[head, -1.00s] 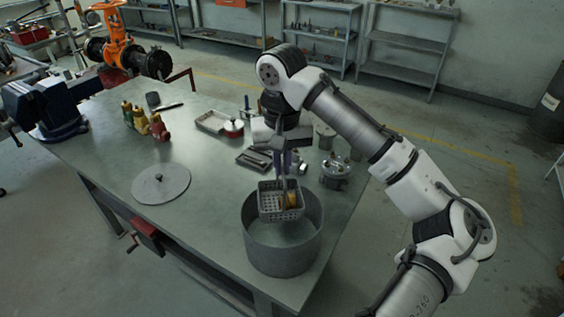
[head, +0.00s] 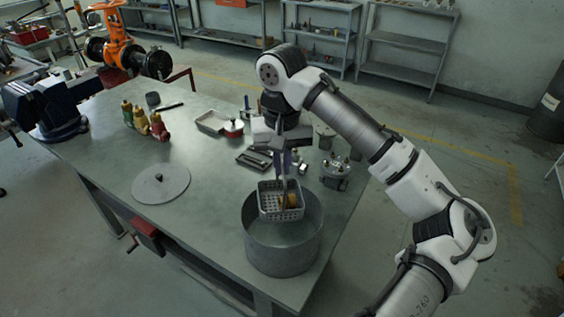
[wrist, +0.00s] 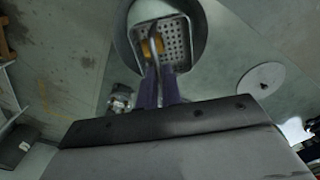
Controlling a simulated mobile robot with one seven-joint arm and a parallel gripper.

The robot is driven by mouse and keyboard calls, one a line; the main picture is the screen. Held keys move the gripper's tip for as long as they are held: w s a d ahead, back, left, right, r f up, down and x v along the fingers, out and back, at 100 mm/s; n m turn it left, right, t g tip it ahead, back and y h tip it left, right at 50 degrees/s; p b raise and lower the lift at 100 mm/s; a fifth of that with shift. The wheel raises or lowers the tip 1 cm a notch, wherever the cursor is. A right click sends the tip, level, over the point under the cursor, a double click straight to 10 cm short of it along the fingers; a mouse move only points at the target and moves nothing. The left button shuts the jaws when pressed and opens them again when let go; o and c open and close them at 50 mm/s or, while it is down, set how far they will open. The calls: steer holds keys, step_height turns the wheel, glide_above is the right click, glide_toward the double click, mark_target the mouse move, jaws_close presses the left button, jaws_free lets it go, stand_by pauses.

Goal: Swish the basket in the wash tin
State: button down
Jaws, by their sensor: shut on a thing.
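The wash tin (head: 283,252) is a round grey metal drum at the near right corner of the bench. The basket (head: 271,208) is a small perforated grey box with an upright handle. It hangs at the tin's mouth, towards its far side, with its top above the rim. A brass-coloured part (head: 290,201) lies in the basket. My gripper (head: 284,157) is above the basket, shut on its handle. In the wrist view the gripper fingers (wrist: 158,88) meet on the handle, and the basket (wrist: 172,38) shows over the tin (wrist: 198,62). The basket's underside is hidden.
A round lid (head: 160,186) lies flat left of the tin. A metal fitting (head: 335,173) and a shallow tray (head: 254,159) stand close behind the tin. The bench between lid and tin is clear.

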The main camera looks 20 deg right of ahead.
steer(key=shift+r, duration=0.1)
steer(key=shift+r, duration=1.45)
steer(key=shift+s+f, duration=0.1)
